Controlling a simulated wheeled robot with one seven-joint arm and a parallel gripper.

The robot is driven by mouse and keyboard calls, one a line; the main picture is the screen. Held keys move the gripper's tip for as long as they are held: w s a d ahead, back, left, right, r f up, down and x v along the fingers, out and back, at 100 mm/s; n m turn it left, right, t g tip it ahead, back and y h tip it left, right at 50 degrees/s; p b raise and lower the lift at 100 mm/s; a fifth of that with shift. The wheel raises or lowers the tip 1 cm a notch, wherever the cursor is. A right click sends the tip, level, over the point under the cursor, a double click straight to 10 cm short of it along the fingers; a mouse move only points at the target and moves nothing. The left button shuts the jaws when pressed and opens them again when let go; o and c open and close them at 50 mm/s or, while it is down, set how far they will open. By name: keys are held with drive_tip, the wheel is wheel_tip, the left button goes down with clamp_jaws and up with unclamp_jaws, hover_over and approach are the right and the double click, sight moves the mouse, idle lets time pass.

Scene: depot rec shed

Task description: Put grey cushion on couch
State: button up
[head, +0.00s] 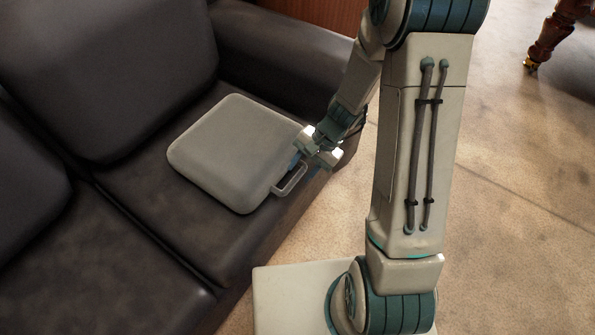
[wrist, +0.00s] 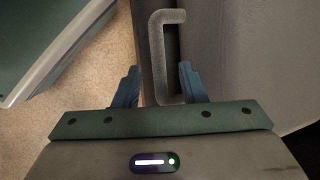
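The grey cushion (head: 232,148) lies flat on the seat of the dark leather couch (head: 150,195), near the armrest. A pale handle (head: 290,181) sticks out from its front right edge. In the wrist view the cushion (wrist: 250,50) fills the right side, and the handle (wrist: 156,50) stands out from its edge. My gripper (head: 301,160) is at that edge, by the handle. In the wrist view the blue fingers of my gripper (wrist: 159,68) are spread apart, with the handle between them and gaps beside it. I see no grip on it.
The couch armrest (head: 290,50) rises behind the cushion. The couch backrest (head: 110,70) is at the left. Open tan floor (head: 510,180) lies to the right, with a carved wooden furniture leg (head: 548,40) at the top right.

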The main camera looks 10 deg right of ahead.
drive_tip(key=s+p+v, duration=0.1)
drive_tip(key=p+v, duration=0.1)
drive_tip(key=v, duration=0.6)
drive_tip(key=s+d+r+n+t+h, duration=0.1)
drive_tip(key=s+d+r+n+h, duration=0.1)
drive_tip(key=s+r+n, duration=0.2)
drive_tip(key=s+d+r+n+t+h, duration=0.1)
drive_tip(key=s+d+r+n+h, duration=0.1)
drive_tip(key=s+r, duration=0.5)
wheel_tip(320, 180, up, 4)
drive_tip(key=shift+s+d+f+n+h, duration=0.2)
drive_tip(key=shift+d+n+h, duration=0.1)
drive_tip(key=shift+n+h, duration=0.55)
